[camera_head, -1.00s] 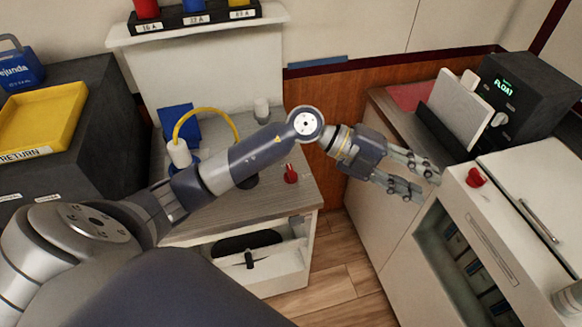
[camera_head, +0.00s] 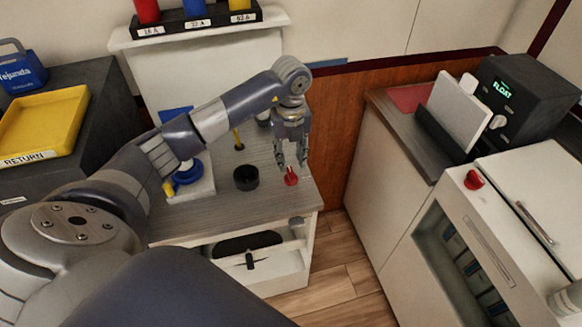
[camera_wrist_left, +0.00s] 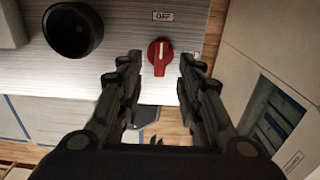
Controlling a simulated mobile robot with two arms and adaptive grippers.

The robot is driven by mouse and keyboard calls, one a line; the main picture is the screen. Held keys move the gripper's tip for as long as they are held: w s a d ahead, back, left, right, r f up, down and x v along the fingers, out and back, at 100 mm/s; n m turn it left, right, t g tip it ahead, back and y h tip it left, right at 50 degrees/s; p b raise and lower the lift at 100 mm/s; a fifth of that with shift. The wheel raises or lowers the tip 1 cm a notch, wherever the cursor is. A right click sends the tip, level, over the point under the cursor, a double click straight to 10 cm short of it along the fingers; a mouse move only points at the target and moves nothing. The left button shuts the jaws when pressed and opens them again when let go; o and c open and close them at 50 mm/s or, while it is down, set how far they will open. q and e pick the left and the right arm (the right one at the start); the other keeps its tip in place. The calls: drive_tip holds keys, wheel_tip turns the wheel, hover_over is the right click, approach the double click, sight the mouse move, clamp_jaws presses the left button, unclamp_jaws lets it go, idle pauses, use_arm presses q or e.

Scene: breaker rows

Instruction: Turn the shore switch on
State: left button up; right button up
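A red rotary switch knob (camera_head: 291,177) stands on the grey worktop (camera_head: 225,215) near its right edge. In the left wrist view the red knob (camera_wrist_left: 160,56) has a white pointer line, and an "OFF" label (camera_wrist_left: 163,16) sits just beyond it. My left gripper (camera_head: 290,162) points down above the knob. In the wrist view the left gripper's fingers (camera_wrist_left: 158,70) are open, one on each side of the knob, with gaps showing. I cannot tell whether the label says this is the shore switch. My right gripper is not in view.
A black round socket (camera_head: 246,178) and a blue-ringed inlet (camera_head: 188,173) are left of the knob. Another red knob (camera_head: 474,180) is on the white cabinet at right. A yellow RETURN tray (camera_head: 42,122) stands at left.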

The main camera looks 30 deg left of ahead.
sight(291, 173)
use_arm(q)
drive_tip(key=shift+f+p, duration=0.45)
drive_tip(key=shift+f, duration=2.35)
clamp_jaws()
